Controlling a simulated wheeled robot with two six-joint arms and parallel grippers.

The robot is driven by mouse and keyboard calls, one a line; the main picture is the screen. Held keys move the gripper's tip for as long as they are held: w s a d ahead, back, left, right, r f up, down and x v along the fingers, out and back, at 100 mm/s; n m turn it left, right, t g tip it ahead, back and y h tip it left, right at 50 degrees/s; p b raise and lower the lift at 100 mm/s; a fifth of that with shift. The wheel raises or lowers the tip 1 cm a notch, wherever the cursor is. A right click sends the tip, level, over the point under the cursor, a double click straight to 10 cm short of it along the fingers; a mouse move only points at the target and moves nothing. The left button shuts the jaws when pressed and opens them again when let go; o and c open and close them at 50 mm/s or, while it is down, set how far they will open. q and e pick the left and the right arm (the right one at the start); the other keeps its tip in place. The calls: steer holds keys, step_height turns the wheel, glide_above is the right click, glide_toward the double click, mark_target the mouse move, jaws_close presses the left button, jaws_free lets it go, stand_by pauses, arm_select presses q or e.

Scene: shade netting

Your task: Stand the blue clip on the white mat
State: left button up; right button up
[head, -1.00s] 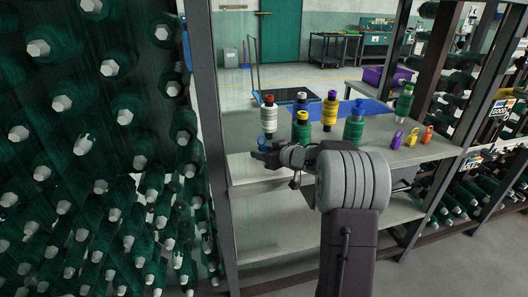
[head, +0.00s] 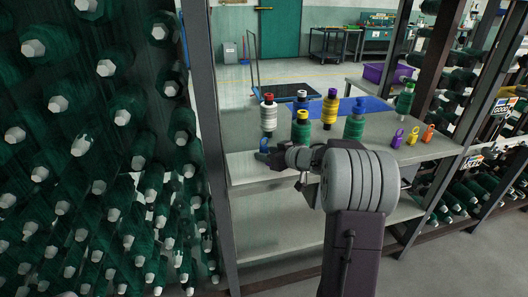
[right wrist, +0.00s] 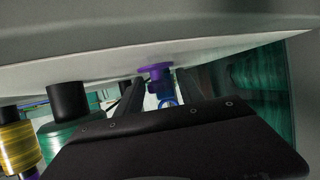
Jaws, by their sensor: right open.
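The blue clip (head: 263,144) shows at the left front of the grey shelf top, just beyond the tips of my right gripper (head: 272,155). It looks upright, though its foot is partly hidden. In the right wrist view, which shows the shelf upside down, a blue ring (right wrist: 168,103) and a purple flanged piece (right wrist: 155,71) appear between the spread fingers of my right gripper (right wrist: 160,92). I cannot tell whether the fingers touch the clip. The white mat cannot be made out clearly around the clip. My left gripper is not in view.
Several thread spools stand close behind my right gripper, including a white one (head: 268,113) and a yellow one (head: 330,108). Purple (head: 398,138), yellow (head: 412,136) and orange (head: 428,134) clips stand at the right. A steel post (head: 208,130) rises at the left.

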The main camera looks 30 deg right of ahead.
steer(key=p+v, duration=0.1)
steer(key=v, duration=0.2)
steer(key=p+v, duration=0.1)
steer(key=v, duration=0.2)
steer(key=p+v, duration=0.1)
steer(key=v, duration=0.2)
steer(key=shift+s+r, duration=0.15)
steer(key=shift+r, duration=0.3)
steer(key=shift+s+r, duration=0.1)
steer(key=shift+s, duration=0.35)
